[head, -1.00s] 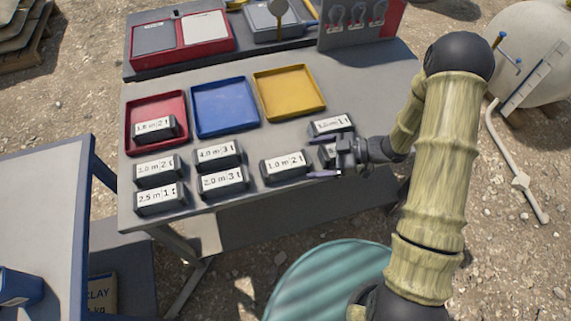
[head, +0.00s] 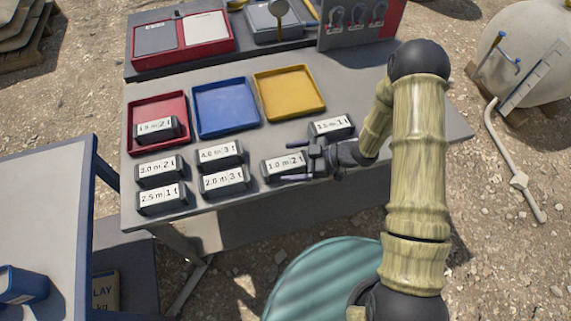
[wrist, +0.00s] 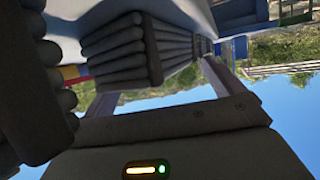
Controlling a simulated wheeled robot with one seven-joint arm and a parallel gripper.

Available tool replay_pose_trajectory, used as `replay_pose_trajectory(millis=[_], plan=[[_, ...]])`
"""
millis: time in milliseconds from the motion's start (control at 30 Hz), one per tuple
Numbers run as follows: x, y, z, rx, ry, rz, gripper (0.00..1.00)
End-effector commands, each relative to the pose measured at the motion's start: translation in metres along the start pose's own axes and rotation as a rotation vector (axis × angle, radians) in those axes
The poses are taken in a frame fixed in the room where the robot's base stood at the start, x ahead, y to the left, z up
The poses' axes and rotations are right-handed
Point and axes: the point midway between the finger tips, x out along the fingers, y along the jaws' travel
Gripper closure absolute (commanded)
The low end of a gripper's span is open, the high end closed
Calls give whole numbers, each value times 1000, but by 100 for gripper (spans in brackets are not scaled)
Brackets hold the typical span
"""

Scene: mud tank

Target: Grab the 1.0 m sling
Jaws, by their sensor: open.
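The 1.0 m sling (head: 279,169) is a dark folded bundle with a white label that appears to read 1.0 m 2 t. It lies at the table's front edge, right of the other front bundles. My gripper (head: 297,162) is open, one finger on the far side of its right end and one on the near side. I cannot tell whether the fingers touch it. In the wrist view, a grey folded bundle (wrist: 125,48) lies between the two fingers (wrist: 160,85), and another dark bundle (wrist: 30,95) fills the left edge.
Several labelled slings, such as the 2.0 m one (head: 224,181), stand close to the left. Another labelled sling (head: 331,127) is behind my gripper. The red tray (head: 158,103) holds a sling; the blue tray (head: 224,105) and yellow tray (head: 289,93) are empty.

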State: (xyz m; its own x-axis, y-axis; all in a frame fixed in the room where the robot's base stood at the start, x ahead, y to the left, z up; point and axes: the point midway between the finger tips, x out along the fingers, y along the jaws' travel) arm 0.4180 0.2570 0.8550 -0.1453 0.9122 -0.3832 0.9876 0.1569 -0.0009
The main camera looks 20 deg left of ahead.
Motion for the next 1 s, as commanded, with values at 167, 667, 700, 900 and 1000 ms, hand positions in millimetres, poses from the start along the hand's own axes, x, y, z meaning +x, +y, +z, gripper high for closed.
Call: replay_pose_trajectory(millis=[167, 667, 700, 900, 1000], plan=[[1, 0, 0, -1, 0, 1, 6], [0, 0, 0, -1, 0, 1, 38], [0, 0, 0, -1, 0, 1, 46], [0, 0, 0, 0, 0, 1, 66], [0, 0, 0, 1, -1, 1, 66]])
